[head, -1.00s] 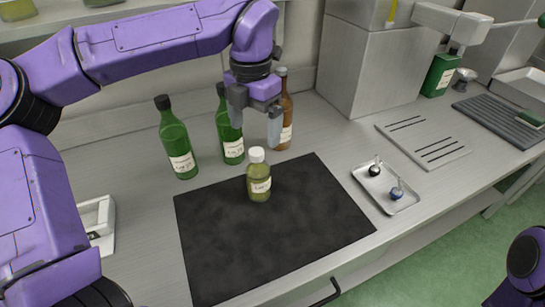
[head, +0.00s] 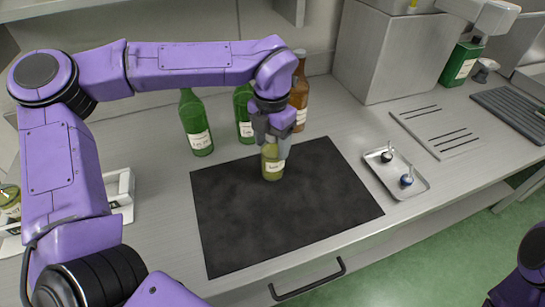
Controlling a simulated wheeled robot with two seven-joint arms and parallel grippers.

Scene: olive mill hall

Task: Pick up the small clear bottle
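The small clear bottle (head: 272,168) holds yellow-green liquid and has a pale label. It stands upright on the dark mat (head: 285,215), close to the mat's far edge. My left gripper (head: 272,138) points down from above at the bottle's top, with its fingers around the cap and neck area. The cap is hidden behind the fingers. I cannot tell whether the fingers touch the bottle or have closed on it. My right gripper is out of view; only part of my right arm shows at the lower right.
Green bottles (head: 196,125) and a brown bottle (head: 300,95) stand close behind the gripper. A small metal tray (head: 413,190) with two small stoppered items lies right of the mat. A slotted plate (head: 436,132) lies beyond it. A steel box (head: 385,60) stands at the back.

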